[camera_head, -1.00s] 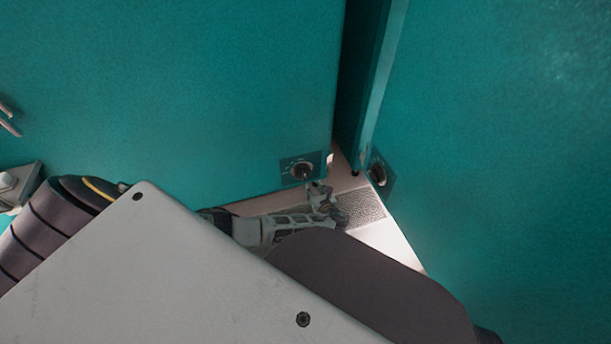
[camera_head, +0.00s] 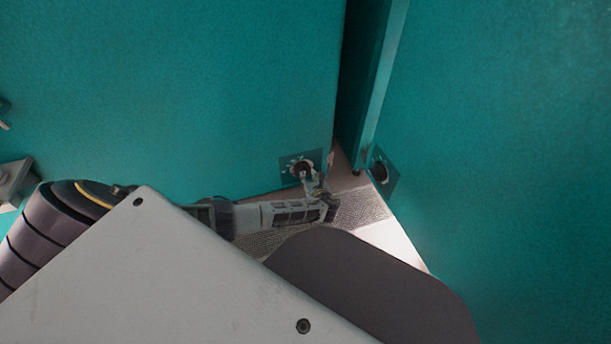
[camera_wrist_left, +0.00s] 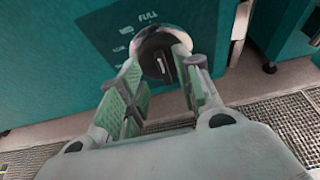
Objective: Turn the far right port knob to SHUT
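A dark round port knob (camera_head: 302,168) sits on a small marked plate low at the right corner of the facing teal chamber. In the left wrist view the knob (camera_wrist_left: 157,55) has a raised grip bar, and the word FULL shows above it; smaller marks to its left are unreadable. My left gripper (camera_head: 313,183) is at the knob's lower right. In the wrist view the gripper (camera_wrist_left: 163,68) is open, with one finger on each side of the knob's bar; contact cannot be told. A second knob (camera_head: 380,172) is on the right chamber's face. My right gripper is not in view.
A narrow dark gap separates the facing chamber (camera_head: 170,90) from the right chamber (camera_head: 500,150). A perforated floor strip (camera_head: 365,208) runs below the knobs. A grey fitting (camera_head: 14,182) stands out at the far left.

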